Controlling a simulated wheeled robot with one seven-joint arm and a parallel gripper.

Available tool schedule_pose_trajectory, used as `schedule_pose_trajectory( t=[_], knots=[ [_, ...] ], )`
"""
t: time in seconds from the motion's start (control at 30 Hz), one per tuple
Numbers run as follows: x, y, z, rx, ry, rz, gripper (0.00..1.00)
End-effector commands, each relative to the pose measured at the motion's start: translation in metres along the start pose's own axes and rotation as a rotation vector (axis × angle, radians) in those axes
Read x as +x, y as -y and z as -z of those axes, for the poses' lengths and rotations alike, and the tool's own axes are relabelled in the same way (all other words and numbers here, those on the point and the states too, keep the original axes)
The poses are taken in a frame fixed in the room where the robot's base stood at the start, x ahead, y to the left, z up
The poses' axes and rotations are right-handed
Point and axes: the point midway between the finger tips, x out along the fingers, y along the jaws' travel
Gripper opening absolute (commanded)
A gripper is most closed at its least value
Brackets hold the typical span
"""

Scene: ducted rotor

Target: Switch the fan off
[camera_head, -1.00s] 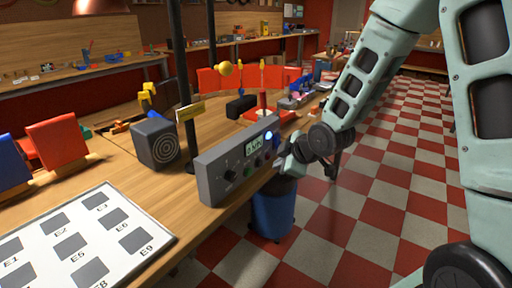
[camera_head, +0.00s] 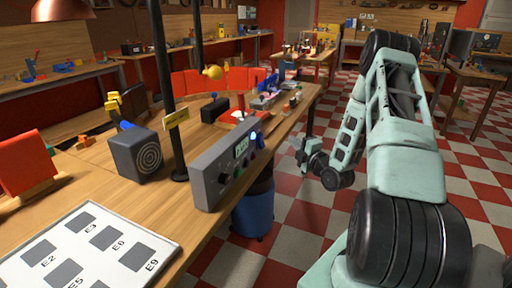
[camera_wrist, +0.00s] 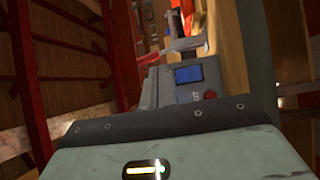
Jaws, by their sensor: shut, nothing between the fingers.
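A grey control box (camera_head: 222,168) stands at the table's right edge in the head view, with a small display (camera_head: 242,146), dark knobs and a blue-lit button (camera_head: 253,136). I cannot clearly make out a fan or its rotor. My gripper (camera_head: 302,154) is to the right of the box, past the table edge, apart from the box and holding nothing. It is small in the head view and shut. The wrist view shows a grey device (camera_wrist: 158,87) with a blue screen (camera_wrist: 188,74) and a red button (camera_wrist: 210,95); I cannot tell whether it is the same box.
A dark cube with concentric rings (camera_head: 138,153) sits left of the box, beside a black post (camera_head: 168,90). A white board with labelled grey squares (camera_head: 150,228) lies in front. A blue bin (camera_head: 253,211) stands under the edge.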

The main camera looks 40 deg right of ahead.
Motion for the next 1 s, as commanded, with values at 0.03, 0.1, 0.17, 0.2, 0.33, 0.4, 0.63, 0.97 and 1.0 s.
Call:
schedule_pose_trajectory(
  t=[0.03, 0.1, 0.17, 0.2, 0.33, 0.4, 0.63, 0.97, 1.0],
  knots=[
    [0.0, 0.0, 0.0, 0.0, 0.0, 0.0, 0.0],
    [0.0, 0.0, 0.0, 0.0, -0.001, 0.0, 0.0],
    [0.0, 0.0, 0.001, 0.001, -0.001, 0.001, 0.0],
    [0.001, 0.0, 0.001, 0.001, -0.001, 0.001, 0.0],
    [0.003, 0.002, 0.003, 0.002, -0.002, 0.001, 0.0],
    [0.006, 0.004, 0.005, 0.003, -0.003, 0.001, 0.0],
    [0.026, 0.019, 0.021, 0.005, -0.003, 0.002, 0.0],
    [0.054, 0.042, 0.041, 0.001, -0.004, 0.002, 0.0],
    [0.056, 0.043, 0.042, 0.002, -0.003, 0.002, 0.0]
  ],
)
